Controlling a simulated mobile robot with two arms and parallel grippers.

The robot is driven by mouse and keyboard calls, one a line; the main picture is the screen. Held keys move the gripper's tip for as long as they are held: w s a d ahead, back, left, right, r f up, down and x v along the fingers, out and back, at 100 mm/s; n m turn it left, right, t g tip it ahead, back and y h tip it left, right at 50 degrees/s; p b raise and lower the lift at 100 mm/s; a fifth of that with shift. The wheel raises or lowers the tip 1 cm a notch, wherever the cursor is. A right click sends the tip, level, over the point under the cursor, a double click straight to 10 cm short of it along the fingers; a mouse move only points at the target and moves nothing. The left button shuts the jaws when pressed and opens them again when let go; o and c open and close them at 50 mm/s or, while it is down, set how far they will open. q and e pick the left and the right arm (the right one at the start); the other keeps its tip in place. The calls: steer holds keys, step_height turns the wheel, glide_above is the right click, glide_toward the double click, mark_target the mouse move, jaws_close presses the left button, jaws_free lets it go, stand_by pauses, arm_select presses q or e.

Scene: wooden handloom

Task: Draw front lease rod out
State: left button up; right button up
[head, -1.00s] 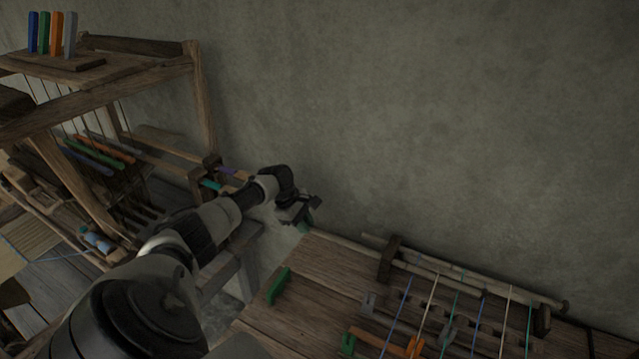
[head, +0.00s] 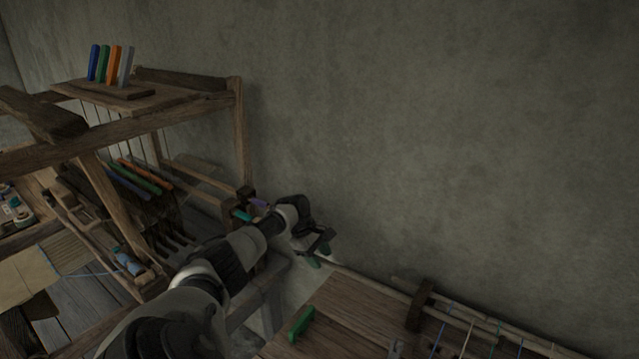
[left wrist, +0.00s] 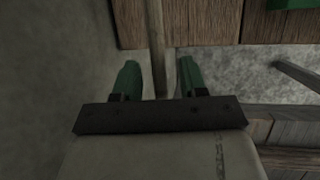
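A long pale wooden rod (head: 372,284) runs along the back edge of the wooden table from a rack at the right towards my left gripper (head: 318,252). It looks like the front lease rod. In the left wrist view the rod (left wrist: 154,35) comes over the table edge and its end lies between my two green-tipped fingers (left wrist: 158,68). The fingers are open, with a gap on each side of the rod. The rod's far part is out of view at the right. My right gripper is not in view.
A rack with coloured threads (head: 470,338) stands on the table (head: 345,315) at the lower right. The wooden loom (head: 240,130) stands at the left. The wall (head: 450,120) is close behind.

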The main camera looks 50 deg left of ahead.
arm_select(q)
steer(key=shift+r, duration=0.1)
steer(key=shift+r, duration=0.3)
step_height(320, 180, up, 3)
steer(key=shift+f, duration=0.1)
steer(key=w+d+r, duration=0.3)
steer(key=d+r, duration=0.4)
steer(key=d, duration=0.4)
steer(key=shift+w+r, duration=0.2)
steer(key=shift+w, duration=0.2)
steer(key=shift+c, duration=0.2)
